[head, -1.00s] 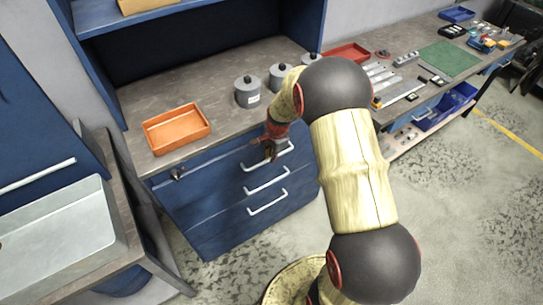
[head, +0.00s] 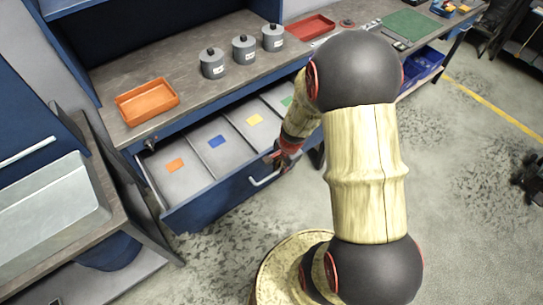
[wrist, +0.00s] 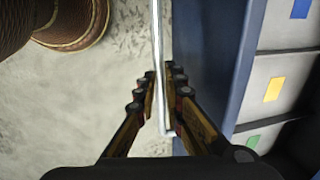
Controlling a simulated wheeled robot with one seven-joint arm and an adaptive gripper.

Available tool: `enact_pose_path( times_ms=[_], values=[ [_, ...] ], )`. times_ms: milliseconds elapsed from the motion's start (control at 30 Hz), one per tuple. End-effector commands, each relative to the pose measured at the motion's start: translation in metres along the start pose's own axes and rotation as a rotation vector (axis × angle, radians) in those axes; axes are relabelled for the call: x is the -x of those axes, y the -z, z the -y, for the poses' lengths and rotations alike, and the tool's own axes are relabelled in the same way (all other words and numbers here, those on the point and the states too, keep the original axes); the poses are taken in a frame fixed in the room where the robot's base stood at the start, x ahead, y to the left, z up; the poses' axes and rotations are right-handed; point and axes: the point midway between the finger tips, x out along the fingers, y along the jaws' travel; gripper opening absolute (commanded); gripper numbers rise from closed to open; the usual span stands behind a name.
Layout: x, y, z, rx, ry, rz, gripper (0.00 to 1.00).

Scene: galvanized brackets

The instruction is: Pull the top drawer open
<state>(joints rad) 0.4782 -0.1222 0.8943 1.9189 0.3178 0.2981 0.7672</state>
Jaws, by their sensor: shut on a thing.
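The top drawer (head: 225,196) of the blue cabinet stands pulled well out from under the worktop. Its inside shows grey compartments with orange, blue, yellow and green labels. The drawer's white bar handle (head: 266,179) is on its front. My gripper (head: 284,160) is at the right end of this handle, partly hidden by my arm in the head view. In the wrist view my gripper (wrist: 160,92) has its two fingers on either side of the handle (wrist: 158,40), shut on it. The blue drawer front (wrist: 208,60) is just right of the fingers.
On the worktop (head: 180,65) are an orange tray (head: 146,101), several grey lidded pots (head: 243,49) and a red tray (head: 310,27). A sink unit (head: 50,215) stands left of the drawer. The floor (head: 215,260) in front is clear apart from my base.

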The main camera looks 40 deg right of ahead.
Motion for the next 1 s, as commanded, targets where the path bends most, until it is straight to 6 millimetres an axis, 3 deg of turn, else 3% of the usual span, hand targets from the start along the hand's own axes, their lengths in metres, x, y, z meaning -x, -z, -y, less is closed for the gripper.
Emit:
enact_pose_path(
  times_ms=[200, 600, 633, 900, 1000],
  values=[
    [0.003, 0.000, -0.017, -0.001, 0.000, 0.000, 0.00],
    [0.004, 0.000, -0.019, 0.000, 0.000, 0.000, 0.00],
    [0.004, 0.000, -0.019, 0.000, 0.000, 0.000, 0.12],
    [0.004, 0.000, -0.019, 0.000, 0.000, 0.000, 0.27],
    [0.004, 0.000, -0.019, 0.000, 0.000, 0.000, 0.29]
  ],
)
